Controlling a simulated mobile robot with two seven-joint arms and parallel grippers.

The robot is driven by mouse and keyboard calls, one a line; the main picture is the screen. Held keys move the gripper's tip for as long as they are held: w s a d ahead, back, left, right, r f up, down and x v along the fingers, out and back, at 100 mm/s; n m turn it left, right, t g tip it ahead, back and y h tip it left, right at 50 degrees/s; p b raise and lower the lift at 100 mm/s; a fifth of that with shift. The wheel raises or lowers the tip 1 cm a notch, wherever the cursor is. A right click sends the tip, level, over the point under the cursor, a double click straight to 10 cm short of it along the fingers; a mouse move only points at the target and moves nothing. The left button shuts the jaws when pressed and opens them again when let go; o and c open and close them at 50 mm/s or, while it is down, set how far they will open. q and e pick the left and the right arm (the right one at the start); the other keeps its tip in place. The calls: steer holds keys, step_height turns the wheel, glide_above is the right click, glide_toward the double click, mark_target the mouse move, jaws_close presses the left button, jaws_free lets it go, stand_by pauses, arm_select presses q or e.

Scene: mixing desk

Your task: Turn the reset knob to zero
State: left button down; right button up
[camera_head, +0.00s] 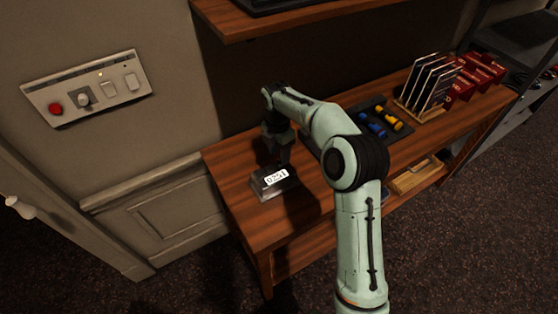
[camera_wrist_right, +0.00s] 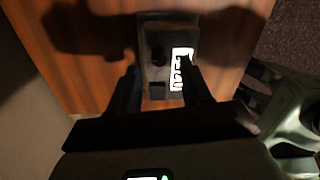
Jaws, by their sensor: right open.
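A small dark counter box (camera_head: 262,187) with a lit white display stands on the left end of the wooden desk. The display seems to read 0251. In the right wrist view the box (camera_wrist_right: 154,22) lies between my fingers, with the display (camera_wrist_right: 181,69) toward the right finger. A dark round knob (camera_wrist_right: 158,57) shows on the box beside the display, with a dark square part below it. My right gripper (camera_head: 281,162) points down just above the box. Its open fingers (camera_wrist_right: 160,72) lie on either side of the box in that view; contact cannot be told. My left gripper is out of view.
A black tray (camera_head: 373,106) with blue and yellow items, a rack (camera_head: 410,112) of upright plates and red items stand farther right on the desk. A shelf (camera_head: 290,22) overhangs the back. A wall panel (camera_head: 120,72) with a red button is at left.

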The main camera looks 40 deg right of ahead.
mark_target(279, 161)
steer(key=shift+f, duration=1.8)
jaws_close()
